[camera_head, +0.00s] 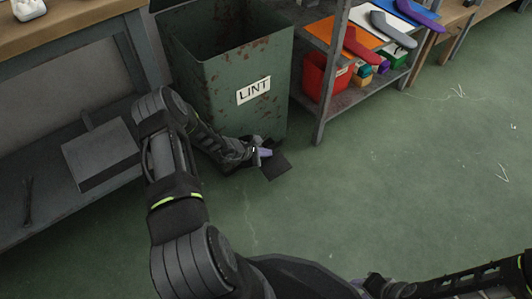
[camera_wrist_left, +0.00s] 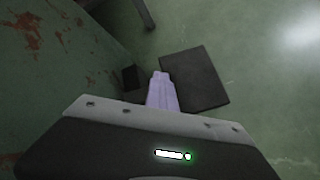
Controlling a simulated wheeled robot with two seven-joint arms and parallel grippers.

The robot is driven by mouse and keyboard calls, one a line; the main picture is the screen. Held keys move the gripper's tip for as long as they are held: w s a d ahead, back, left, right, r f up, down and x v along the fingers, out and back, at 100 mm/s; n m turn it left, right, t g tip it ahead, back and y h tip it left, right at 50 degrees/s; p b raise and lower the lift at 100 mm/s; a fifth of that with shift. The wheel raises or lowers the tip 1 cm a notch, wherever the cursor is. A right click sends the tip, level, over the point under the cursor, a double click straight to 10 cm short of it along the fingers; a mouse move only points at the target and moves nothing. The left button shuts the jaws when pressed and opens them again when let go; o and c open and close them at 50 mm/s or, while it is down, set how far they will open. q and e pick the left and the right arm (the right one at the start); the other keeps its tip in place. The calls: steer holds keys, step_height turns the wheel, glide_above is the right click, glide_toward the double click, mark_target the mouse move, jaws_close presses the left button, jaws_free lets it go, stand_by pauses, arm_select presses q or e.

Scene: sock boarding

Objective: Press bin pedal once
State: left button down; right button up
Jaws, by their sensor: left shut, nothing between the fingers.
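The green, rust-marked bin (camera_head: 205,95) labelled LINT stands upright, with a dark inside showing at its top. Its pedal, a dark flat plate (camera_head: 276,168), sticks out low at the bin's front; it also shows in the left wrist view (camera_wrist_left: 200,85). My left gripper (camera_head: 265,153) reaches down to the pedal. Its lavender fingers (camera_wrist_left: 161,88) are shut and empty, overlapping the pedal's near edge in both views. I cannot tell whether they touch it. My right arm shows at the lower right, but its fingers are not visible.
A shelf rack (camera_head: 338,60) with a red bin (camera_head: 322,76) and coloured sock-shaped boards stands right of the bin. A workbench (camera_head: 70,25) with a grey box (camera_head: 100,153) on its lower shelf is at the left. The green floor (camera_head: 400,180) is clear to the right.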

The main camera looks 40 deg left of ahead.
mark_target(266, 159)
arm_select(q)
steer(key=shift+s+d+f, duration=0.25)
steer(key=shift+s+f, duration=0.05)
steer(key=shift+f, duration=0.35)
steer(key=shift+r, duration=0.15)
steer(key=shift+r+p, duration=0.95)
steer(key=shift+r, duration=0.5)
steer(key=shift+w+a+r, duration=0.15)
steer(key=shift+a+r, duration=0.05)
steer(key=shift+r, duration=0.35)
steer(key=shift+p, duration=0.3)
steer(key=shift+w+a+r+p, duration=0.15)
steer(key=shift+r+p, duration=0.7)
steer(key=shift+r, duration=0.45)
steer(key=shift+s+a+r+p, duration=0.1)
steer(key=shift+r+p, duration=0.75)
steer(key=shift+r, duration=0.4)
